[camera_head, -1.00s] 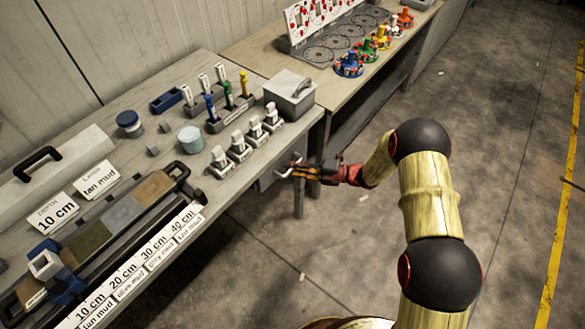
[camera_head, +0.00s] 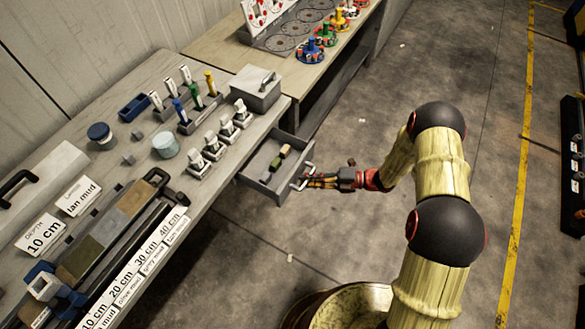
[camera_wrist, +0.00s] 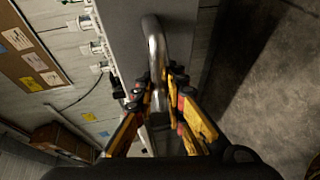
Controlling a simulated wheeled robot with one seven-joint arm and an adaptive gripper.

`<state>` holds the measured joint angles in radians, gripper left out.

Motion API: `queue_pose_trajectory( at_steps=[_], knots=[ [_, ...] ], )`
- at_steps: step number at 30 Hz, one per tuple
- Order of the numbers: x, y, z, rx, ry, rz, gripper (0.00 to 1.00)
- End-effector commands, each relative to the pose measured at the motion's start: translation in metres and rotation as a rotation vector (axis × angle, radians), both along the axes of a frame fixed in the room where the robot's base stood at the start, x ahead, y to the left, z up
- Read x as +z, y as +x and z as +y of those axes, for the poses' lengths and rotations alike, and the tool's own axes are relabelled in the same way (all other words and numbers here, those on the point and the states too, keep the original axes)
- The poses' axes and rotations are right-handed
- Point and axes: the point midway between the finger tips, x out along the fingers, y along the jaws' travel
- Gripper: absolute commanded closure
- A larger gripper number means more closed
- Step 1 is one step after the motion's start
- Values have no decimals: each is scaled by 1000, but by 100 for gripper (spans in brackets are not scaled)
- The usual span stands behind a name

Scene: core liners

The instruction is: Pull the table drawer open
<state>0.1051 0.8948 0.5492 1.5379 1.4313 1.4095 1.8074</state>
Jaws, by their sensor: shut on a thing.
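The grey table drawer (camera_head: 262,178) stands pulled out from under the near table's right end, and its inside shows in the head view. A few small dark and tan items (camera_head: 276,165) lie in it. Its metal bar handle (camera_head: 303,176) is on the front. My gripper (camera_head: 312,181) is shut on the handle, from the right side. In the wrist view the handle (camera_wrist: 154,45) runs down between the two yellow and black fingers of my gripper (camera_wrist: 160,98). The contact itself is partly hidden by the fingers.
The near table (camera_head: 225,170) carries white clamps (camera_head: 213,145), a grey lidded box (camera_head: 256,88), marker holders and label cards. A second table (camera_head: 222,42) stands behind it. The concrete floor (camera_head: 330,245) to the right of the drawer is clear.

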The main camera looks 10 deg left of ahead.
Motion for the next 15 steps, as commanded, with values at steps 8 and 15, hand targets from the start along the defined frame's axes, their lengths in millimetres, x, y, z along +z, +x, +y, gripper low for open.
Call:
queue_pose_trajectory(
  at_steps=[8,15],
  knots=[
    [0,-13,-30,-2,0,3,100],
    [-1,-15,-35,1,0,2,100]
  ],
)
